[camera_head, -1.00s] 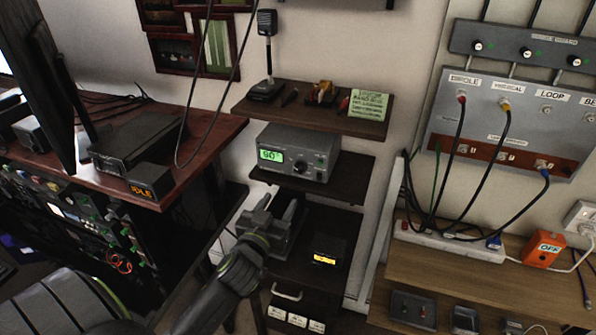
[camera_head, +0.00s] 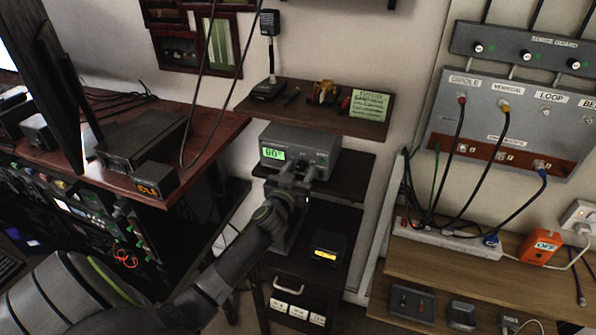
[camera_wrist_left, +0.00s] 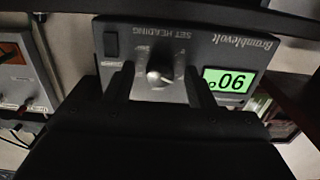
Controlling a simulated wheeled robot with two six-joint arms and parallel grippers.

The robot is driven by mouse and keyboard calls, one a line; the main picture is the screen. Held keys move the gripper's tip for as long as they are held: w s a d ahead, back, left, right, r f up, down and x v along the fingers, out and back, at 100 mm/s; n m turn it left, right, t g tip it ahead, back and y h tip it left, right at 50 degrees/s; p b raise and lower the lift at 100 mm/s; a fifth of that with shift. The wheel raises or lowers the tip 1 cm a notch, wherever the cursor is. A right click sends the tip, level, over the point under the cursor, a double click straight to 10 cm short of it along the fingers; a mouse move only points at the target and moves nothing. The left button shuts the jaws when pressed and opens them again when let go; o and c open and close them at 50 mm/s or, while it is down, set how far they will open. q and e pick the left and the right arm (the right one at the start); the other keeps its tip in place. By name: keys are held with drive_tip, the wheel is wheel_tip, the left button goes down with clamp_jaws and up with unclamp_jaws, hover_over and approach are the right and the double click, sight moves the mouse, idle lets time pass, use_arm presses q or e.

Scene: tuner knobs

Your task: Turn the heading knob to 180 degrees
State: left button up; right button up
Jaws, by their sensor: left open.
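The heading controller (camera_head: 318,145) is a grey box on a middle shelf. Its green display (camera_head: 273,153) reads 90°; it shows upside down in the left wrist view (camera_wrist_left: 226,81). The heading knob (camera_wrist_left: 160,71) is a small round knob with a light pointer, below the "SET HEADING" label. My left gripper (camera_head: 300,171) is at the box front and hides the knob in the head view. In the left wrist view its open fingers (camera_wrist_left: 160,88) stand on either side of the knob, with visible gaps. My right gripper is not in view.
A shelf above (camera_head: 297,107) holds a microphone, small tools and a green note (camera_head: 369,105). A lower shelf holds a black box with an amber display (camera_head: 327,252). A desk (camera_head: 215,130) stands at left, and a cabled panel (camera_head: 470,125) hangs at right.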

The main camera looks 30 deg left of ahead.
use_arm(q)
drive_tip(key=c, duration=1)
drive_tip(key=shift+m, duration=1.1)
drive_tip(key=m, duration=0.3)
drive_tip(key=shift+m, duration=0.3)
drive_tip(key=m, duration=0.4)
drive_tip(key=shift+a+p, duration=0.1)
drive_tip(key=shift+p, duration=0.25)
drive_tip(key=shift+m+p, duration=0.3)
drive_tip(key=shift+m, duration=1.4)
